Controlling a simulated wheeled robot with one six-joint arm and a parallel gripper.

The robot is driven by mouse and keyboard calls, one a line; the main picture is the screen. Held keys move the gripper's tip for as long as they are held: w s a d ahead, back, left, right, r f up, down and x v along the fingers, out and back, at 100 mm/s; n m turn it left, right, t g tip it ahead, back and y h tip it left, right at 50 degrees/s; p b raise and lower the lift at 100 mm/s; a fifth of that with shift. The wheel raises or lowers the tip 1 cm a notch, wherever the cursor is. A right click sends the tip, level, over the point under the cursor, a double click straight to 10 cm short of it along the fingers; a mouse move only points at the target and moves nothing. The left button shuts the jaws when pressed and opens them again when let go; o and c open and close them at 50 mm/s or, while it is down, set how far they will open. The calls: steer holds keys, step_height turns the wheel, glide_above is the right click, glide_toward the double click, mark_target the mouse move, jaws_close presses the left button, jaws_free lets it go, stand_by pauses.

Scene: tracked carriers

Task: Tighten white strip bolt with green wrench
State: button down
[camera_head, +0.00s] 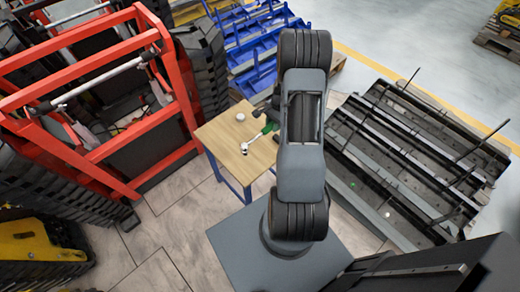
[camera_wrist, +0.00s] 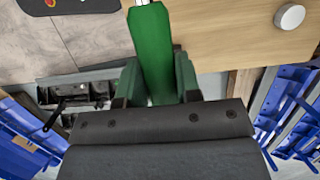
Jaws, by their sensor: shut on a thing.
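A green-handled wrench (camera_head: 269,128) with a silver head is held over the small wooden table. Its green handle (camera_wrist: 152,50) stands between my fingers in the wrist view, with its silver end cut off at the top edge. My gripper (camera_wrist: 157,88) is shut on this handle. In the head view my arm hides most of the gripper. A white strip (camera_head: 95,82) runs across the red frame (camera_head: 160,105) at the left, well away from the gripper. I cannot make out its bolt.
The wooden table (camera_head: 222,140) carries a small round whitish knob (camera_head: 240,117), also in the wrist view (camera_wrist: 289,17). Blue racks (camera_head: 255,45) stand behind. A dark metal rack (camera_head: 410,165) is at the right. Tiled floor (camera_head: 165,240) is open in front.

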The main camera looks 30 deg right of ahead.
mark_target(244, 148)
step_height(244, 148, up, 3)
steer(key=shift+f+p, duration=0.2)
steer(key=shift+p, duration=0.3)
steer(key=shift+s, duration=0.25)
steer(key=s, duration=1.9)
steer(key=shift+s, duration=0.25)
steer(key=w+a+n+g+h, duration=0.1)
steer(key=w+a+n, duration=0.35)
steer(key=w, duration=0.25)
steer(key=w+a+n+g, duration=0.1)
steer(key=w+a+n, duration=0.35)
steer(key=w, duration=0.35)
steer(key=w+a+n+h, duration=0.1)
steer(key=w+a+n, duration=0.6)
steer(key=a, duration=0.4)
steer(key=shift+a+f+h, duration=0.15)
steer(key=shift+a+h, duration=0.25)
steer(key=shift+s+a+g, duration=0.1)
steer(key=shift+g, duration=0.2)
